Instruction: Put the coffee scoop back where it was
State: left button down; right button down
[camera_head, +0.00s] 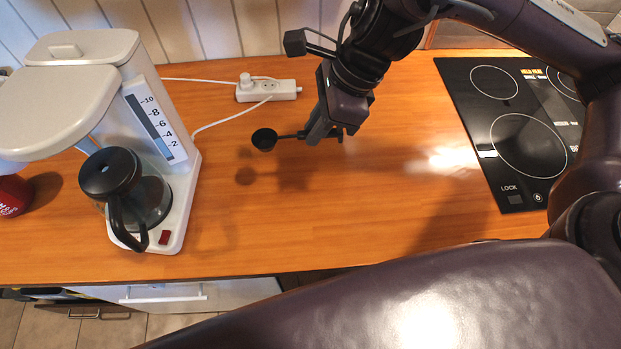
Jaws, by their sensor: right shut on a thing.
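The black coffee scoop (264,139) has a round bowl and a thin handle. My right gripper (312,135) is shut on the scoop's handle, with the bowl pointing left. The scoop is held above the wooden counter, and its shadow falls on the counter below and to the left. The handle's far end is hidden by the gripper. My left gripper is not in view.
A white coffee maker (185,205) with a black-lidded glass carafe (150,200) stands at the left. A red object (12,196) is at the left edge. A white power strip (270,90) with cables lies at the back. A black cooktop (500,130) is at the right. The middle counter (330,220) is clear.

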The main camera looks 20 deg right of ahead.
notch_tip(320, 180, down, 14)
jog(key=b, duration=0.3)
jog(key=shift+r, duration=0.1)
jog(key=shift+w+f, duration=0.1)
jog(key=shift+f, duration=1.35)
jog(key=c, duration=1.4)
grip_release()
jog(key=shift+c, duration=0.2)
jog(key=shift+r, duration=0.1)
jog(key=p+v, duration=0.1)
jog(key=v, duration=1.1)
